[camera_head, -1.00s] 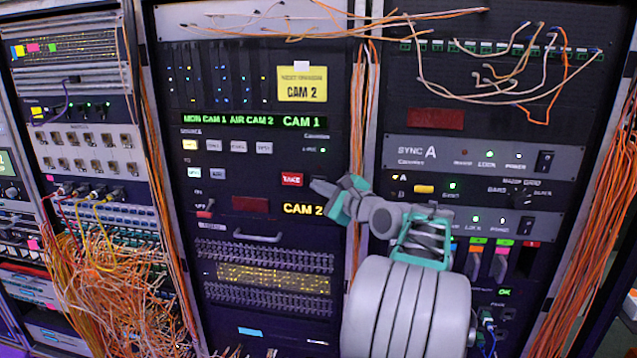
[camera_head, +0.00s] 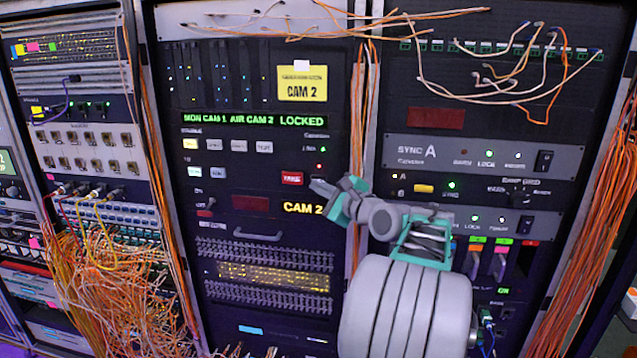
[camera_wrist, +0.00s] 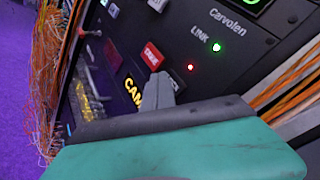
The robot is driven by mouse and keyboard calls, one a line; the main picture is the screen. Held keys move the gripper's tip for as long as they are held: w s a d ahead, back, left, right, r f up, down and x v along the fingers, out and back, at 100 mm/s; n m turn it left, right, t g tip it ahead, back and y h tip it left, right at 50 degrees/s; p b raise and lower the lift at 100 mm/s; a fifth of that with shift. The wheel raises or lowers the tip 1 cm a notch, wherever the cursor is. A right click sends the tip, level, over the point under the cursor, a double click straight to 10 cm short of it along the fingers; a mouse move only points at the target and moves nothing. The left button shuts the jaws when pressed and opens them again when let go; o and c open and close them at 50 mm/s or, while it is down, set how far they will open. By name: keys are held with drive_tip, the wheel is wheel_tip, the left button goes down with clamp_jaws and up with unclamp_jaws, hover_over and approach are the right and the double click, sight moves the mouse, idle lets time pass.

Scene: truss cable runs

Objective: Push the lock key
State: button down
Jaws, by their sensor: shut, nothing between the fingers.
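My gripper (camera_head: 316,184) is shut and empty, with its fingertips at the panel just right of the red TAKE key (camera_head: 292,178). In the wrist view, the shut fingers (camera_wrist: 160,88) reach a dark key beside the red key (camera_wrist: 152,57). The fingers cover most of that dark key, and its label is unreadable. A small red light (camera_head: 319,166) glows just above the fingertips. It also shows in the wrist view (camera_wrist: 190,68). The green display (camera_head: 254,120) reads MON CAM 1, AIR CAM 2, LOCKED.
A row of source keys (camera_head: 228,145) lies up and left of my gripper. A yellow CAM 2 readout (camera_head: 303,208) sits just below. Orange cables (camera_head: 362,120) hang down the gap between the racks, close to my wrist.

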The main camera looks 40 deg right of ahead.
drive_tip(key=shift+s+a+b, duration=0.25)
drive_tip(key=shift+s+a, duration=0.65)
drive_tip(key=shift+a, duration=0.3)
drive_tip(key=shift+s+a+b, duration=0.2)
drive_tip(key=shift+s+a, duration=0.7)
drive_tip(key=shift+a, duration=0.25)
